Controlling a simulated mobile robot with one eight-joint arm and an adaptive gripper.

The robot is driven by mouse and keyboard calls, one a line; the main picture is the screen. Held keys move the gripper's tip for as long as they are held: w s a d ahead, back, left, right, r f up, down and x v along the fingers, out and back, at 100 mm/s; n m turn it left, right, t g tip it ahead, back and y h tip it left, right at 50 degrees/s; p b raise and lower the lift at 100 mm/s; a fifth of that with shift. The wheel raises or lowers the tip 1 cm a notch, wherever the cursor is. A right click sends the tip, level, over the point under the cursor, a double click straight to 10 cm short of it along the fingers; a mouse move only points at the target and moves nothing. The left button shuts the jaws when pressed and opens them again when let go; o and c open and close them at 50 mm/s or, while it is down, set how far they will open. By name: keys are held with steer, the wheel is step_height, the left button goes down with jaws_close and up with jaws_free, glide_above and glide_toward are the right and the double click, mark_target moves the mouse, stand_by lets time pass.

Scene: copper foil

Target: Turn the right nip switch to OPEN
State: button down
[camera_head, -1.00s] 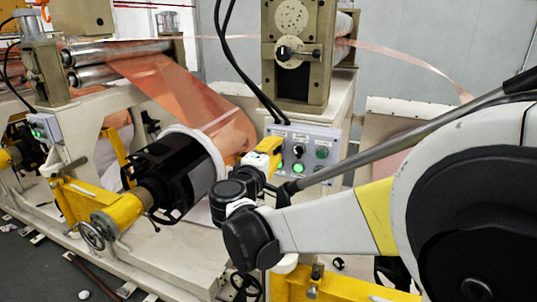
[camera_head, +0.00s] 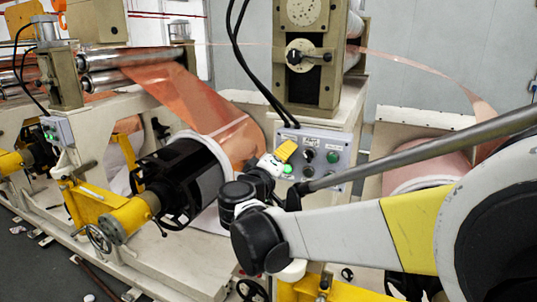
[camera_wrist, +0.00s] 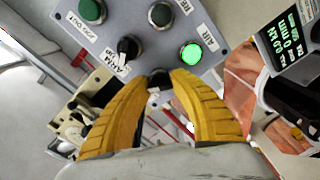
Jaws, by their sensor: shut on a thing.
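The grey control panel (camera_head: 330,143) carries several buttons and dark switches; it also fills the top of the wrist view (camera_wrist: 140,67). In the wrist view my gripper (camera_wrist: 159,76) has its yellow fingertips closed around a small dark switch knob (camera_wrist: 158,81) at the panel's edge. The fingers mostly hide this knob, so its pointer direction and label cannot be read. Another black switch (camera_wrist: 128,47) stands clear nearby, beside a lit green button (camera_wrist: 190,53). In the head view my gripper (camera_head: 287,151) is at the panel's upper left, its yellow fingers hiding part of it.
The copper foil (camera_head: 195,100) runs down to a black roll shaft (camera_head: 175,180) left of my gripper. Black cables (camera_head: 255,80) hang above the panel. A small display (camera_wrist: 288,45) shows at the wrist view's right.

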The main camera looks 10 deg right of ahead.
steer(key=c, duration=1.1)
jaws_free()
steer(key=v, duration=1.2)
steer(key=shift+d, duration=0.1)
